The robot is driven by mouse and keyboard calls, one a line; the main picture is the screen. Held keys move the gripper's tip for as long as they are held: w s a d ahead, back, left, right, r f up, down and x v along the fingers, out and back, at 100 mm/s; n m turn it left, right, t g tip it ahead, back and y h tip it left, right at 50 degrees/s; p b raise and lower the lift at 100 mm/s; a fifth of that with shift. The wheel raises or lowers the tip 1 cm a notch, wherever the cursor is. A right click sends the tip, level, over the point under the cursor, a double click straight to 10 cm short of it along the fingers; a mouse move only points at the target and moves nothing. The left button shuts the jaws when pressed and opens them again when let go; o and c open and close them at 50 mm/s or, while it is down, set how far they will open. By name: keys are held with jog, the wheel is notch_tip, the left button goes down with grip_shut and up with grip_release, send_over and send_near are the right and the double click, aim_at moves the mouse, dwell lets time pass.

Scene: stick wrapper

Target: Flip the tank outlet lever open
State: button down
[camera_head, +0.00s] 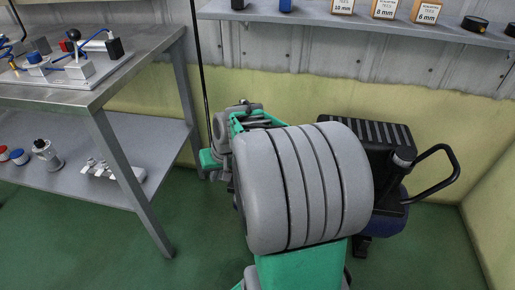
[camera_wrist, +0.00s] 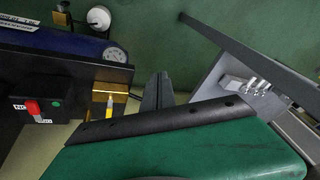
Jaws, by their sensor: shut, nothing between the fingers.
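A yellow lever (camera_wrist: 109,104) sits on a brass fitting (camera_wrist: 115,86) beside the black panel of the compressor in the wrist view. My gripper (camera_wrist: 158,84) is shut and empty, its dark fingers just right of the lever. A small gap shows between fingers and fitting, but I cannot tell the depth. The blue tank (camera_wrist: 50,40) lies at the upper left with a round gauge (camera_wrist: 115,55) at its end. In the head view the tank (camera_head: 392,220) shows low at the right. My arm hides the lever there.
A red switch (camera_wrist: 33,108) is on the black panel. In the head view the compressor's black handle (camera_head: 446,172) sticks out right. A metal workbench (camera_head: 110,82) with small parts stands left, and a wall shelf (camera_head: 320,15) hangs above. Green floor is free between bench and compressor.

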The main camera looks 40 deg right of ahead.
jog(key=d+f+m+t+p, duration=0.1)
jog(key=d+m, duration=0.1)
jog(key=d, duration=0.9)
jog(key=d+f+m+t+h+p, duration=0.1)
jog(key=d+m+t, duration=0.1)
jog(key=d, duration=0.9)
jog(key=shift+w+d+f+m, duration=0.2)
jog(key=shift+m, duration=0.4)
jog(key=b+x, duration=0.3)
jog(key=x, duration=0.7)
jog(key=shift+a+b, duration=0.1)
jog(key=shift+b, duration=0.25)
jog(key=shift+w+r, duration=0.1)
jog(key=shift+w, duration=0.1)
